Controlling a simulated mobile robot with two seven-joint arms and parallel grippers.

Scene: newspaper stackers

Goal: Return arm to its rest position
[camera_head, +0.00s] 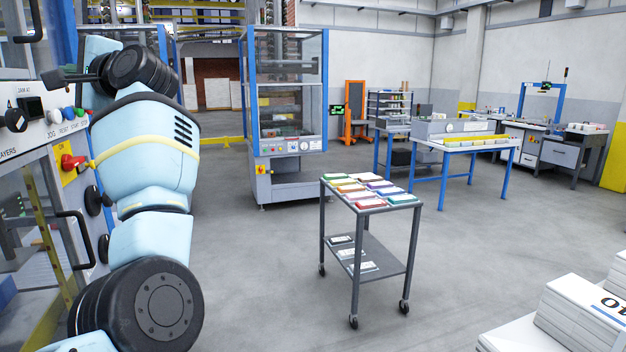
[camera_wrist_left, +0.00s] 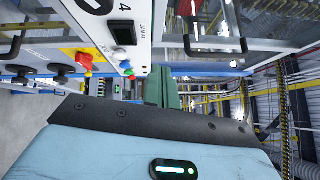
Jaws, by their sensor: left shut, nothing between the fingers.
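My left arm is folded and raised at the left of the head view, close in front of a machine control panel (camera_head: 30,125). My left gripper (camera_head: 52,78) is the dark tip at the upper end of the arm, beside the panel's upper part; it is shut and holds nothing. The panel also shows in the left wrist view (camera_wrist_left: 105,30), with a red switch on a yellow plate (camera_wrist_left: 78,57) and small coloured buttons. The arm hides part of the panel in the head view. My right gripper is in neither view.
The machine's door handle (camera_head: 78,240) sticks out close to my arm. A grey cart (camera_head: 352,208) with coloured stacks stands mid-floor. Another glazed machine (camera_head: 290,150) stands behind. White newspaper stacks (camera_head: 575,310) are at the lower right. The floor between is clear.

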